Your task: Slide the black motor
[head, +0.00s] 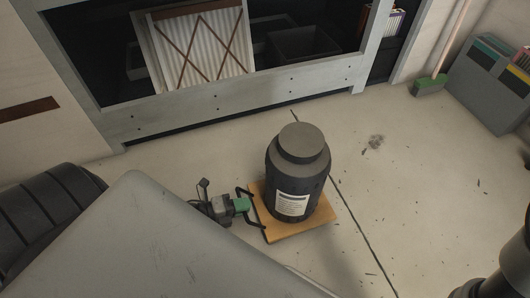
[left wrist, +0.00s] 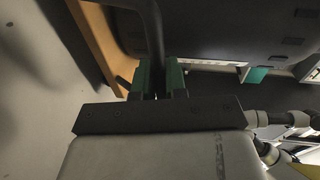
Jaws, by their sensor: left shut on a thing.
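The black motor (head: 298,172) is a dark, stepped cylinder with a white label. It stands upright on a tan wooden board (head: 272,234) on the floor. A black bar handle (head: 250,222) sticks out from the board's left side. My left gripper (head: 243,205), with green fingers, is at this handle, left of the motor. In the left wrist view the green fingers (left wrist: 160,78) are shut around the black bar (left wrist: 155,40). The board's edge (left wrist: 97,45) and the motor's dark side (left wrist: 220,30) show beyond. My right gripper is not seen.
A grey metal rack frame (head: 240,106) holds a pleated white filter panel (head: 203,50) behind the motor. A grey bin (head: 490,85) and a green broom head (head: 429,86) are at the right back. The floor right of the motor is clear, with small debris and a dark seam.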

